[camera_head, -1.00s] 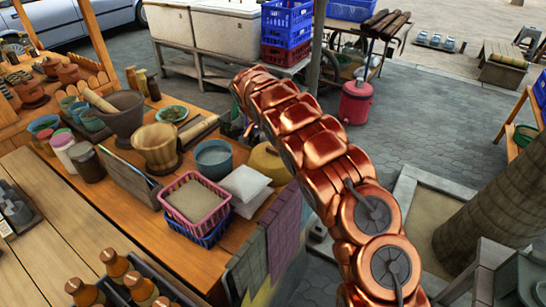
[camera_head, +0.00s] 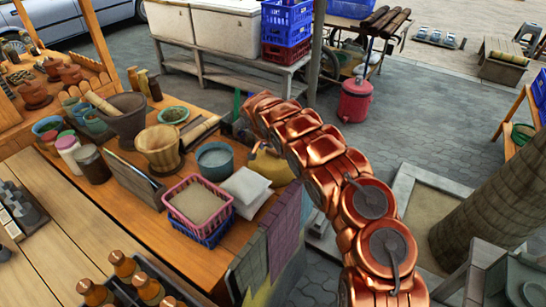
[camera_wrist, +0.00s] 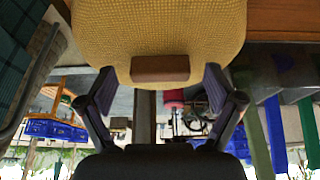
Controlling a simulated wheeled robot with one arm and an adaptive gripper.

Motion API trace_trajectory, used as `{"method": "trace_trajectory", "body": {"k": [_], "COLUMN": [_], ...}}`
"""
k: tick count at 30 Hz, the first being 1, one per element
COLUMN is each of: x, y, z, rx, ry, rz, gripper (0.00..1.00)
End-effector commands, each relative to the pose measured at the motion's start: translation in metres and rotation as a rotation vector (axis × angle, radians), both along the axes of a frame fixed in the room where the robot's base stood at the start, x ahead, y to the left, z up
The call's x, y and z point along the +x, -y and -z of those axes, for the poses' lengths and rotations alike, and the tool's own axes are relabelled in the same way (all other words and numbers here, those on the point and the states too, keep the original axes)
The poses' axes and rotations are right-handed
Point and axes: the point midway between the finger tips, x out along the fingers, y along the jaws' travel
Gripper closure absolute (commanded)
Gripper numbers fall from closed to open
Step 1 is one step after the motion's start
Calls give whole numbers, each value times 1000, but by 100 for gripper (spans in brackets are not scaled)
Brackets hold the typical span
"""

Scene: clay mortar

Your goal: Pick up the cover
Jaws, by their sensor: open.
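The cover is a yellow woven dome with a brown block-shaped handle. In the wrist view the cover (camera_wrist: 160,30) fills the top middle, and its handle (camera_wrist: 160,69) points towards my gripper (camera_wrist: 158,86). The two dark fingers are spread apart, one on each side of the handle, with a gap on both sides. They hold nothing. In the head view the cover (camera_head: 270,168) sits at the right edge of the wooden counter, partly hidden by my copper arm. My gripper cannot be made out clearly there, behind the arm.
Close to the cover are a white folded cloth (camera_head: 246,186), a blue-grey pot (camera_head: 215,160) and a pink basket (camera_head: 196,203). A wooden mortar (camera_head: 160,148) stands further left. Green and blue strips (camera_wrist: 275,130) hang at the right in the wrist view.

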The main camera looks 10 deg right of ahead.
Motion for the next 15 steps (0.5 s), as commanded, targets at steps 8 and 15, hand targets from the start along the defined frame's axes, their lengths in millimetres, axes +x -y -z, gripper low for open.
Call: {"method": "trace_trajectory", "body": {"k": [8, 15], "x": [1, 1], "y": [1, 1], "z": [2, 2], "rx": [0, 1], "ry": [2, 2], "rz": [1, 0], "gripper": [8, 31]}}
